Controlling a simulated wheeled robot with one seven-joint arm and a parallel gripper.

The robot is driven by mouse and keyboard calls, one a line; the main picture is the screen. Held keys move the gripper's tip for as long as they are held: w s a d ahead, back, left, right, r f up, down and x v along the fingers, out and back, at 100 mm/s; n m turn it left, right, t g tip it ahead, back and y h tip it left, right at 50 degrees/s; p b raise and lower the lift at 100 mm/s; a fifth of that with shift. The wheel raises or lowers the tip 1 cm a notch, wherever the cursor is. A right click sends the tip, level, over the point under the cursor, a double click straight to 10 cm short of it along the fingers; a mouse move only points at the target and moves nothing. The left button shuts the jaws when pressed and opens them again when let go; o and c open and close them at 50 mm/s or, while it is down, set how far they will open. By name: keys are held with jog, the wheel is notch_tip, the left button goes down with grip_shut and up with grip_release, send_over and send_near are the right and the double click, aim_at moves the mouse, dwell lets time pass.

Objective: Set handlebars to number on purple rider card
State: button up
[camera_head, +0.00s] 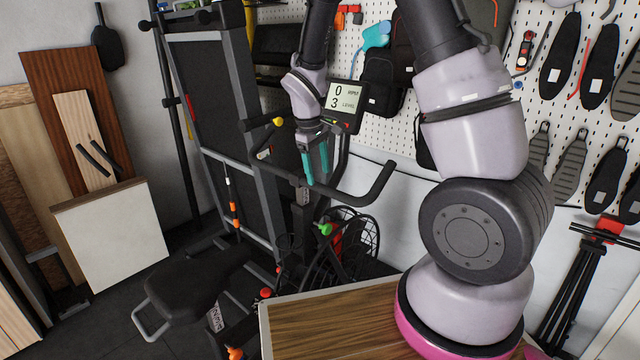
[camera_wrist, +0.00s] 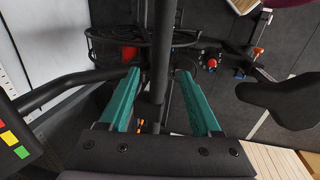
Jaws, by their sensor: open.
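The handlebars (camera_head: 382,182) are dark bars on the exercise bike's front, below its console (camera_head: 346,103), which reads 0 RPM and 3 LEVEL. My gripper (camera_head: 316,177) is open at the handlebars, teal fingers pointing down. In the wrist view a dark upright post (camera_wrist: 160,55) appears between the open fingers (camera_wrist: 158,75), with no clear grip on it. A handlebar arm (camera_wrist: 62,90) runs to the left there. I cannot make out a purple rider card in either view.
The bike's saddle (camera_head: 195,283) is at lower left, with its flywheel (camera_head: 358,235) below the handlebars. A folded treadmill (camera_head: 210,110) stands close behind. A wooden bench top (camera_head: 330,318) is in front, and a pegboard (camera_head: 350,50) with hanging gear covers the wall.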

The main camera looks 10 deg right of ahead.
aim_at(320, 184)
jog(key=shift+w+d+f, duration=0.15)
jog(key=shift+d+f, duration=0.05)
jog(key=shift+f, duration=0.95)
jog(key=shift+w+d+f, duration=0.1)
jog(key=shift+d+f, duration=0.1)
jog(key=shift+f, duration=0.9)
jog(key=shift+c, duration=0.2)
grip_shut()
jog(key=shift+r, duration=0.15)
